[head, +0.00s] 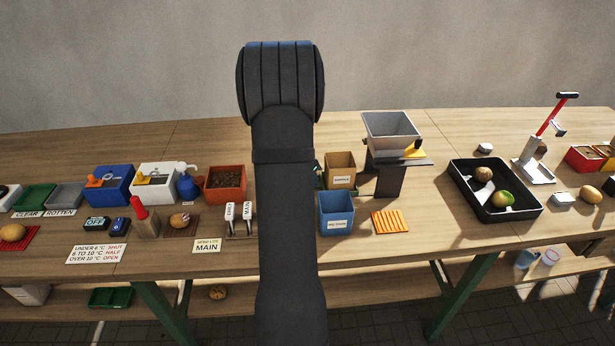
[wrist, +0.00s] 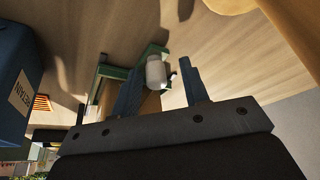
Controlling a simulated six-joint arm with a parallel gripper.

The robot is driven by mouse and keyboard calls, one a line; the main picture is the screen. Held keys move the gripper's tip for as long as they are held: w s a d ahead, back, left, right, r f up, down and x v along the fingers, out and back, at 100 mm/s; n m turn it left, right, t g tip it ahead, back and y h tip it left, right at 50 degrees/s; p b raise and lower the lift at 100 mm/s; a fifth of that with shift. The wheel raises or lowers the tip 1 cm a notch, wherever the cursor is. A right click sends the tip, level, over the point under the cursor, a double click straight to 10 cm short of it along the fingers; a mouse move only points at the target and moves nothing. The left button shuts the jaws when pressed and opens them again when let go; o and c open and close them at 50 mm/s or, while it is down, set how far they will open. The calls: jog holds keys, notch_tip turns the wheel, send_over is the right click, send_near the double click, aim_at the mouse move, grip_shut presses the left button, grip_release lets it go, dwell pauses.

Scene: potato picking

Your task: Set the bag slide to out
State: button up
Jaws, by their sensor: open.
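My gripper (wrist: 163,88) is open and empty in the wrist view, its two dark blue fingers spread apart. A pale grey rounded knob (wrist: 156,72) on a green frame (wrist: 118,72) shows at the fingertips, roughly between them. This looks like the bag slide, but no label shows; I cannot tell whether the fingers touch it or how it is set. In the head view my dark arm rises through the middle and hides my gripper. Only a bit of green (head: 319,177) shows at the arm's right edge.
A blue labelled bin (head: 337,212) stands right of my arm; a blue bin (wrist: 14,88) fills the wrist view's left. A tan bin (head: 340,170), a grey hopper (head: 390,130) and an orange ribbed mat (head: 390,221) are nearby. A black tray (head: 460,180) holds potatoes farther right.

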jog(key=shift+r, duration=0.1)
jog(key=v, duration=1.7)
jog(key=x, duration=1.7)
